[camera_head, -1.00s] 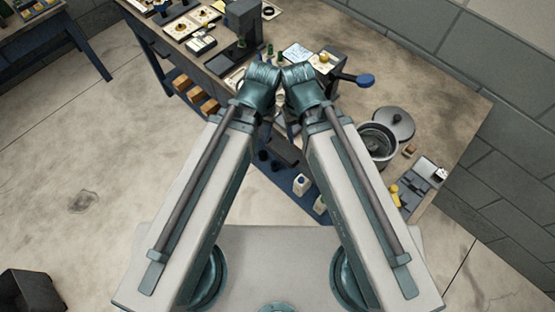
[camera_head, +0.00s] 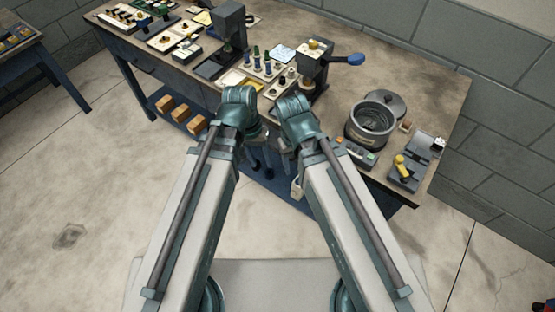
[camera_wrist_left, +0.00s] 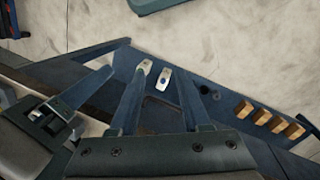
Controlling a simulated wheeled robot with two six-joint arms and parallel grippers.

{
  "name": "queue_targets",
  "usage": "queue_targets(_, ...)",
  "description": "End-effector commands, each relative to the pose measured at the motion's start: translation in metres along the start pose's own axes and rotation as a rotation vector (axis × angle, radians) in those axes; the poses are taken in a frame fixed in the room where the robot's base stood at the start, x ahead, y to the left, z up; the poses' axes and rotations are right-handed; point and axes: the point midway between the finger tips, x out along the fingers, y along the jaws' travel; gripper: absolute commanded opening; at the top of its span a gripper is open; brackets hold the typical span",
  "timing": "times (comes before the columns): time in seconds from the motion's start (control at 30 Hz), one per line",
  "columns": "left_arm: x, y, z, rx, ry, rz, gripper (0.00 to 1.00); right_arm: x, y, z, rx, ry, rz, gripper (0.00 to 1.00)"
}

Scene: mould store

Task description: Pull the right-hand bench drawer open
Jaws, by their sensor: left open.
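The bench (camera_head: 445,85) stands ahead of me, its front edge running diagonally. Its right-hand drawer cannot be made out; my arms cover that part of the front. My left gripper (camera_head: 262,168) is just off the bench front, below top level, partly behind my arm.
White bottles (camera_wrist_left: 163,80) and wooden blocks (camera_wrist_left: 270,119) sit on the lower shelf. On top are a round pot (camera_head: 371,125), a press with a blue-knobbed lever (camera_head: 354,60) and small tools (camera_head: 405,168). Floor (camera_head: 70,190) is clear at left.

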Motion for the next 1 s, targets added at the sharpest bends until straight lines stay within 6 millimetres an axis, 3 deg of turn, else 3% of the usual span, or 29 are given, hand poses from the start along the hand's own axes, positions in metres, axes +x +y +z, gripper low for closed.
queue_targets(0.03, 0.013, -0.003, -0.004, -0.013, -0.001, 0.025, 0.47, 0.014, -0.001, -0.001, 0.000, 0.000, 0.000, 0.63)
queue_targets(0.27, 0.044, -0.006, -0.019, -0.072, 0.000, 0.170, 0.47, 0.056, -0.005, -0.003, 0.000, 0.000, 0.001, 0.63)
queue_targets(0.57, 0.100, -0.024, -0.059, -0.191, 0.030, 0.506, 0.47, 0.151, -0.014, -0.009, 0.000, 0.000, 0.002, 0.63)
queue_targets(0.8, 0.123, -0.054, -0.092, -0.270, 0.089, 0.806, 0.47, 0.228, -0.021, -0.013, -0.001, 0.000, 0.003, 0.63)
queue_targets(1.0, 0.130, -0.092, -0.114, -0.310, 0.157, 1.042, 0.47, 0.288, -0.027, -0.017, -0.001, 0.000, 0.004, 0.63)
